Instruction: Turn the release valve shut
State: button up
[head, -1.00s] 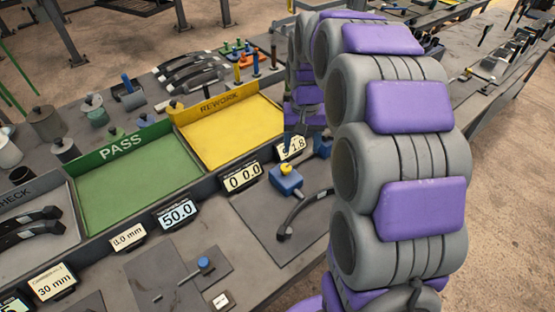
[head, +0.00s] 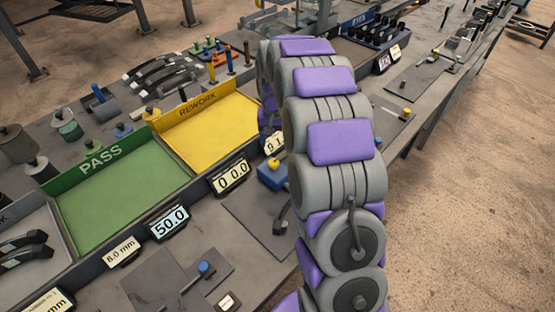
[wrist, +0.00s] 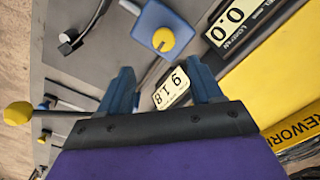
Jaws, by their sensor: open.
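A blue block with a round yellow knob stands on the grey bench, and I take it for the release valve, though no label confirms it. In the head view the blue block (head: 271,177) shows just left of my arm, with the yellow knob (head: 273,162) on top. In the wrist view the block (wrist: 150,20) and its knob (wrist: 163,40) lie just beyond my fingertips. My gripper (wrist: 161,73) is open and empty, its two blue fingers apart, the knob between their lines but not touched. In the head view my arm hides the gripper.
A black curved lever (head: 282,217) lies beside the block. A "9 1.8" sign (wrist: 172,90) shows between my fingers. The yellow REWORK tray (head: 215,140) and green PASS tray (head: 110,195) stand left. Another yellow knob (wrist: 17,115) stands at the wrist view's left. Open floor lies right.

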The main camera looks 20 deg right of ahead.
send_over(274, 162)
jog(key=a, duration=0.2)
jog(key=f, duration=0.5)
jog(key=shift+a+b, duration=0.2)
jog(key=shift+b, duration=0.2)
jog(key=d+f, duration=0.4)
jog(key=shift+f+b, duration=0.2)
jog(key=shift+b, duration=0.15)
jog(key=a, duration=0.2)
jog(key=shift+a, duration=0.4)
jog(key=shift+a+r, duration=0.1)
jog(key=shift+a, duration=0.05)
jog(key=shift+c, duration=0.6)
jog(key=shift+d, duration=1.05)
jog(key=c, duration=0.6)
jog(key=shift+a, duration=0.45)
jog(key=c, duration=0.3)
jog(key=shift+d, duration=0.1)
